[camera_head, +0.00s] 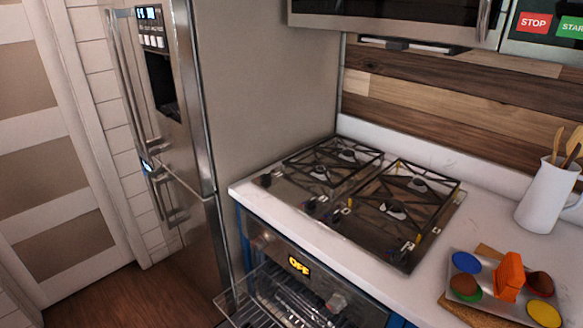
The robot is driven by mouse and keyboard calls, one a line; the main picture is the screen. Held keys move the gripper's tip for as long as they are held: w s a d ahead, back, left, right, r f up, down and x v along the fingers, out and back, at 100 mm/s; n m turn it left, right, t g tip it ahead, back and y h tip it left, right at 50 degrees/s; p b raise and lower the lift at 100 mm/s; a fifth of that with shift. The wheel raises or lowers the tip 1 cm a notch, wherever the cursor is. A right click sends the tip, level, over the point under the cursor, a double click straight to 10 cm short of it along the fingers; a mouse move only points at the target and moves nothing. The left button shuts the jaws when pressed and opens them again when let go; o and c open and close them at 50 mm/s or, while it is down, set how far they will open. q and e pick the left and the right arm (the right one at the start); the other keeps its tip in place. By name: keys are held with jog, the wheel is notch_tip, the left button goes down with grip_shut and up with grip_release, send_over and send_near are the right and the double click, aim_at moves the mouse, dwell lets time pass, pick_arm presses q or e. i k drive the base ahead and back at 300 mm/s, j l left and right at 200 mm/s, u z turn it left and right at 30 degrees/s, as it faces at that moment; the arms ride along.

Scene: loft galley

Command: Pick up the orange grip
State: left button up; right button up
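The orange grip (511,274) is a blocky orange piece standing upright on a grey tray (487,307) at the lower right of the head view. Blue, green, yellow and reddish-brown round pieces lie around it on the tray. The tray rests on the white counter, partly over a brown board (457,311). The tray's near right part is cut off by the picture edge. Neither of my grippers is in view, and nothing is seen touching the grip.
A gas cooktop (362,199) with black grates lies left of the tray. A white jug (548,196) with wooden utensils stands behind it. A wire rack (270,298) juts out below the oven's "OFF" display. A steel fridge (262,85) stands left; a microwave (405,18) hangs above.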

aim_at(510, 272)
jog(key=z, duration=1.3)
jog(key=l+u, duration=0.1)
jog(key=l, duration=0.35)
jog(key=i, duration=0.05)
